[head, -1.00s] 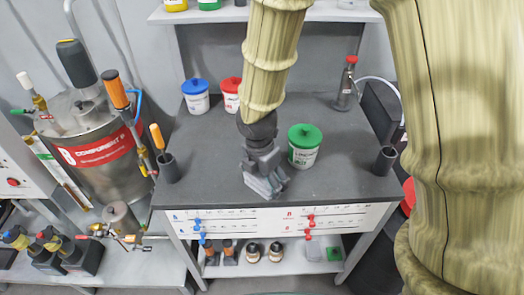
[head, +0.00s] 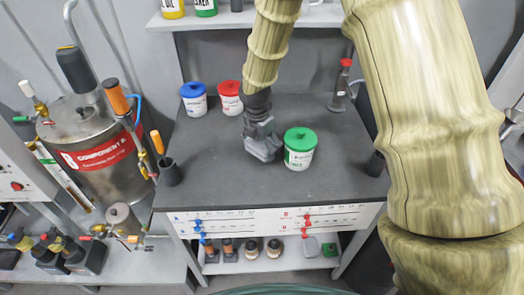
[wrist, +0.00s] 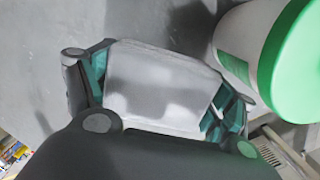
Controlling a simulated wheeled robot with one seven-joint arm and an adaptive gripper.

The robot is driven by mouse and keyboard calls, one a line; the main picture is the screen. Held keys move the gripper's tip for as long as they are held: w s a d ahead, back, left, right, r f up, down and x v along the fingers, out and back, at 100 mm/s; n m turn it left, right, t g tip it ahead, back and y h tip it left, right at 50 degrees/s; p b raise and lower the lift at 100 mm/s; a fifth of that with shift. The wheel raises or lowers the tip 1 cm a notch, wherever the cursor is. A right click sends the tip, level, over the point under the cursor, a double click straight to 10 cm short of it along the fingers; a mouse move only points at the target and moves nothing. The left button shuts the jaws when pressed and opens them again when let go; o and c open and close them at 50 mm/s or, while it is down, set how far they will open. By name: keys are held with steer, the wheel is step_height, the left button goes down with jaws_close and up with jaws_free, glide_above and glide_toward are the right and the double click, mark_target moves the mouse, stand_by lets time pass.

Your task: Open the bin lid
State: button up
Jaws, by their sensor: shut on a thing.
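My gripper (head: 263,143) points down over the dark bench top, just left of the green-lidded tub (head: 299,148). In the wrist view my gripper (wrist: 160,90) has its two fingers on either side of a pale grey piece (wrist: 160,85) and is shut on it. I cannot tell what this piece is. The tub (wrist: 240,45) is close by on the right there, apart from the fingers. No bin lid can be made out for certain. A dark green curved edge (head: 285,291) shows at the bottom of the head view; I cannot tell whether it belongs to a bin.
Blue-lidded (head: 194,98) and red-lidded (head: 229,97) tubs stand behind my gripper. A black cup with an orange-handled tool (head: 169,170) is at the bench's left edge. A large metal tank (head: 100,140) stands left.

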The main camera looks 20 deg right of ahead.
steer(key=shift+f+p, duration=0.6)
steer(key=shift+f, duration=1.15)
steer(key=shift+f, duration=0.15)
steer(key=o, duration=1.1)
steer(key=shift+o, duration=0.2)
